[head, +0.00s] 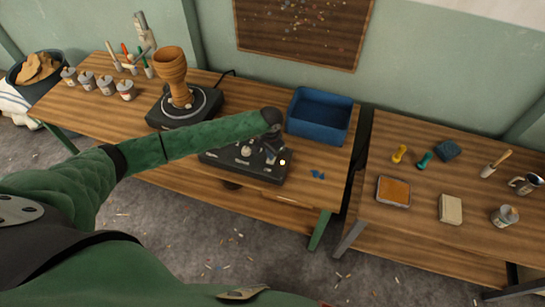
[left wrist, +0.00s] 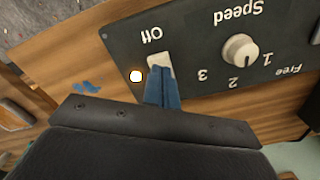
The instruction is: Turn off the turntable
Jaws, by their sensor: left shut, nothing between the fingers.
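The turntable (head: 205,104) is a dark square base with a round plate, and a brown goblet drum (head: 171,68) stands on it. The black control box (head: 215,160) is in front of it, with a round white Speed knob (left wrist: 240,52) and a pale switch (left wrist: 159,62) beside the word "Off". A lamp (left wrist: 137,76) next to the switch glows; it also shows in the head view (head: 282,162). My left gripper (left wrist: 162,82) is shut and empty, its blue fingertips at the switch's edge; I cannot tell whether they touch. My right gripper is out of view.
A blue bin (head: 320,115) stands behind the box to the right. Small blue pieces (head: 318,175) lie on the table right of the box. Several pots (head: 105,85) and tools are at the left. A second table (head: 420,235) at the right holds sponges and tools.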

